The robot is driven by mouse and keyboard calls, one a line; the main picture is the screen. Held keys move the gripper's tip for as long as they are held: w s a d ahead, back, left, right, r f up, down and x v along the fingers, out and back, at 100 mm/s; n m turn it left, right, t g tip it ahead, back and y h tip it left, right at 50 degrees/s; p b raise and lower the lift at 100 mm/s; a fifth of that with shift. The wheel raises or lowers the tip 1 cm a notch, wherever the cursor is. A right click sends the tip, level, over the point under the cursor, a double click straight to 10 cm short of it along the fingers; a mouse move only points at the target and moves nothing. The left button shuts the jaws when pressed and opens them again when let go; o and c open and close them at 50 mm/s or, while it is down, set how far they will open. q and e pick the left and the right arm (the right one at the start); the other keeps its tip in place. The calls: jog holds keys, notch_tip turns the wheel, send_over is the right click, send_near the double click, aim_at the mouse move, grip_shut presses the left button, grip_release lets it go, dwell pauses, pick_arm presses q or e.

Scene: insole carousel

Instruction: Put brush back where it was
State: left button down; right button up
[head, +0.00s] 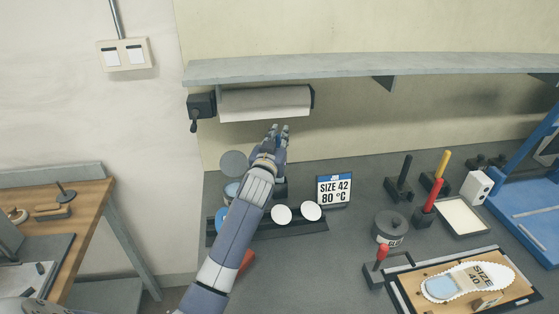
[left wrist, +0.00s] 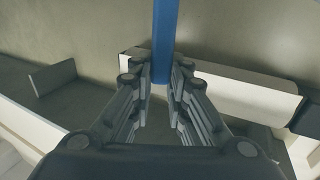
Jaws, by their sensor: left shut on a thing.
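My left gripper (head: 277,131) reaches over the back of the grey bench, just below the paper roll. In the left wrist view its fingertips (left wrist: 160,80) are closed around a straight blue handle (left wrist: 165,35), which I take to be the brush. The handle runs up out of that picture, so its far end does not show. In the head view the brush is mostly hidden by the fingers. A small dark block (head: 280,187) stands on the bench below the gripper, partly behind my arm; I cannot tell if it is the brush's holder. My right gripper is not in view.
A black rack (head: 300,229) with round white discs lies beneath my forearm. A size sign (head: 334,189) and a lidded grey pot (head: 390,227) stand to the right. Red- and yellow-handled tools, an insole board (head: 403,293) and a blue frame (head: 520,205) fill the right side. A shelf (head: 350,67) hangs above.

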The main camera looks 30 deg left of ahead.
pick_arm(q)
jog(key=f, duration=0.4)
jog(key=shift+w+f, duration=0.2)
jog(key=shift+f, duration=0.05)
jog(key=shift+s+f, duration=0.1)
jog(key=shift+f, duration=0.3)
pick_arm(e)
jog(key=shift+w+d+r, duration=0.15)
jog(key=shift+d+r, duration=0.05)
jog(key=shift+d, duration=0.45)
pick_arm(q)
jog(key=shift+f, duration=0.15)
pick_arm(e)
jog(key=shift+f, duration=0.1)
pick_arm(q)
jog(key=c, duration=1.6)
grip_release()
jog(key=shift+o, duration=0.2)
jog(key=b+v, duration=0.1)
jog(key=v, duration=1.1)
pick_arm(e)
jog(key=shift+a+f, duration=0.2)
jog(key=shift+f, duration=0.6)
